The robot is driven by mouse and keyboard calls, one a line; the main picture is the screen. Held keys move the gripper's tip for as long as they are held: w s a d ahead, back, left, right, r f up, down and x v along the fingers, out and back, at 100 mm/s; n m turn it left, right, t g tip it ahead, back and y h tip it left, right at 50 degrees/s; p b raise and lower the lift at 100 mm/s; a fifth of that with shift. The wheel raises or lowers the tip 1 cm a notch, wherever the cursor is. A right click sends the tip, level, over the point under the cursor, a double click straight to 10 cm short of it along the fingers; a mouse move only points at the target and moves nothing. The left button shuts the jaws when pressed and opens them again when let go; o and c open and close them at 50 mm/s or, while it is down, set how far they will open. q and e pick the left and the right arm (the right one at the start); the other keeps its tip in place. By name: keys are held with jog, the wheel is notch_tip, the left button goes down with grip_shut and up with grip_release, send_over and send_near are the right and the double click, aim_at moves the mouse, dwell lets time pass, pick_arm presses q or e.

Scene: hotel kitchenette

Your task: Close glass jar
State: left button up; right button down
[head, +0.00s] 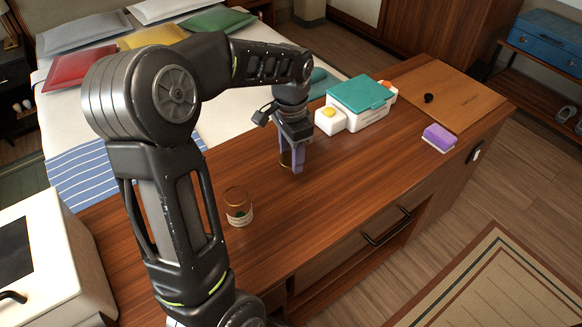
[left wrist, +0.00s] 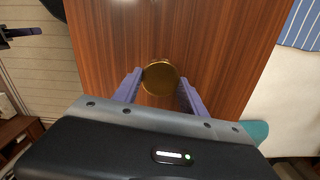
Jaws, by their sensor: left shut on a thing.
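The glass jar (head: 239,208) stands upright and open on the wooden counter, with a pale label and something green low in it. My left gripper (head: 292,166) is to the right of and beyond the jar, pointing down over the counter. In the left wrist view, its purple fingers (left wrist: 160,90) are shut on a round gold lid (left wrist: 160,77). The lid is largely hidden by the fingers in the head view. Part of what looks like my right gripper (left wrist: 22,33) shows at the upper left of the left wrist view; its jaws are unclear.
A white container with a teal lid (head: 361,95), a small white box with a yellow spot (head: 330,120) and a purple sponge (head: 438,138) sit farther right. A wooden board (head: 445,92) lies at the far end. The counter between jar and gripper is clear.

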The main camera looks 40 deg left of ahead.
pick_arm(q)
jog(key=shift+r, duration=0.7)
jog(key=w+d+f+n, duration=0.1)
jog(key=w+d, duration=0.1)
jog(key=d, duration=0.4)
jog(key=w+d+f+n, duration=0.1)
jog(key=w+d+n, duration=0.1)
jog(key=d, duration=0.3)
jog(key=w+d+f+n, duration=0.2)
jog(key=w+d, duration=0.2)
jog(key=d, duration=0.2)
jog(key=shift+w+d, duration=0.1)
jog(key=shift+d, duration=0.2)
